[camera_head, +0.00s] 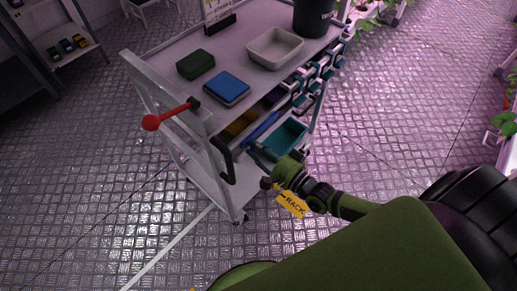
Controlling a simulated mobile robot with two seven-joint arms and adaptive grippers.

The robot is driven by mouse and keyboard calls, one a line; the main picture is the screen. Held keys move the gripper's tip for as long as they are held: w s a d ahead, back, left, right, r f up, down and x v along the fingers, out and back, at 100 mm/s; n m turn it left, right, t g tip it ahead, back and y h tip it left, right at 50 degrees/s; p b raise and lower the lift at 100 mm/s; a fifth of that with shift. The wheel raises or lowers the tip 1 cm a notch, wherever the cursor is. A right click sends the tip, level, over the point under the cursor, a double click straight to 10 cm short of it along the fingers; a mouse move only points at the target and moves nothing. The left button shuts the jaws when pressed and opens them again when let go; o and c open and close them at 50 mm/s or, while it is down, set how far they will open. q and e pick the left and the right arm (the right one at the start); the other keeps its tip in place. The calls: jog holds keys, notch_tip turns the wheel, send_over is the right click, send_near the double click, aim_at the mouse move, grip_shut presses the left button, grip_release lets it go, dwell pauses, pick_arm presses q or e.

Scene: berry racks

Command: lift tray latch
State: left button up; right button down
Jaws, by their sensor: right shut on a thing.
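A teal tray (287,139) sits low in the near right end of a grey cart. My right gripper (261,160) is at the tray's near left edge, its arm reaching in from the lower right. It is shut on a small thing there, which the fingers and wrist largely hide. I cannot make out the latch clearly, nor whether it is raised. My left gripper is not in view.
The cart's top (232,60) carries a green box (195,64), a blue box (226,88), a grey bin (275,48) and a black bucket (313,15). A red-knobbed lever (151,122) and black handle (222,158) stick out nearby. A yellow RACK tag (291,203) lies below my wrist.

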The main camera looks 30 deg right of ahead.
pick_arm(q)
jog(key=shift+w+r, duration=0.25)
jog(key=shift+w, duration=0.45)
pick_arm(e)
jog(key=shift+w+d+r+m, duration=0.25)
jog(key=shift+r+m, duration=0.05)
jog(key=shift+r, duration=0.15)
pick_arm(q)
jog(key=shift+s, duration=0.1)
pick_arm(e)
jog(key=c, duration=1)
grip_release()
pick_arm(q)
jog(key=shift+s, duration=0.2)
pick_arm(e)
jog(key=v, duration=1.2)
jog(key=shift+s+f, duration=0.1)
jog(key=shift+f, duration=0.05)
jog(key=shift+f, duration=0.1)
